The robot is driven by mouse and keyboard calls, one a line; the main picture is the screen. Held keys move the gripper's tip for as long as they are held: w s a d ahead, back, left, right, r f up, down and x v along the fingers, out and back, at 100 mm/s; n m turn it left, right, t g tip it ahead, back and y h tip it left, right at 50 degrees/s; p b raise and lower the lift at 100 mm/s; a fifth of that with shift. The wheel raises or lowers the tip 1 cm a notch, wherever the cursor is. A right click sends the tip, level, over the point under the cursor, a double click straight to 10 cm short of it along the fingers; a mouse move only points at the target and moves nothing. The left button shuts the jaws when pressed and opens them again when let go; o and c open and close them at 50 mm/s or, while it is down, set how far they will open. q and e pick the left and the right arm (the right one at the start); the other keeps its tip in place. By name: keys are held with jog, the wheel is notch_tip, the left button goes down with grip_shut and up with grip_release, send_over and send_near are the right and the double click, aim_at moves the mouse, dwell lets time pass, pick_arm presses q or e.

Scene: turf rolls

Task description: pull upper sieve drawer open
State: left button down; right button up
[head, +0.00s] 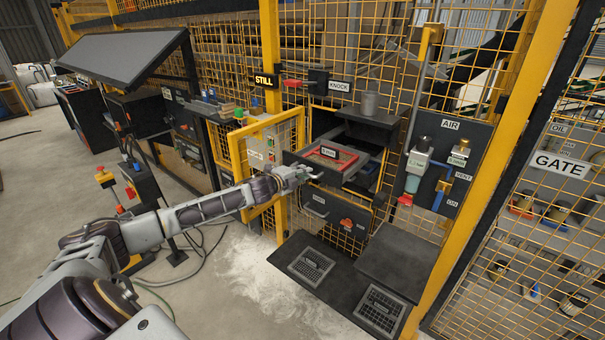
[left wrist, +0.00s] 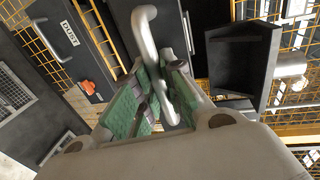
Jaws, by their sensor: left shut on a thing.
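The upper sieve drawer (head: 299,160) stands partly out of its dark cabinet in the head view. A red-framed sieve (head: 345,165) with a small label lies in it. My left gripper (head: 305,173) is at the drawer's front, shut on its handle. In the left wrist view, the green-padded fingers of the gripper (left wrist: 160,80) close around the bent grey handle (left wrist: 145,32), with the dark drawer front (left wrist: 122,20) behind it. The fingers hide part of the handle. My right gripper is not in view.
A lower drawer (head: 325,210) sits below, labelled DUST in the left wrist view (left wrist: 62,55), with an orange part (head: 347,224). A yellow mesh gate (head: 235,160) stands open left of the cabinet. Dark floor plates with grilles (head: 311,267) lie in front. An AIR panel (head: 455,150) is at right.

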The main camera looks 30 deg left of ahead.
pick_arm(q)
jog(key=c, duration=1.5)
grip_release()
jog(key=shift+w, duration=0.1)
jog(key=shift+s, duration=0.2)
jog(key=v, duration=1.1)
jog(key=shift+s, duration=0.15)
dwell(0.7)
jog(key=shift+s, duration=0.15)
dwell(0.8)
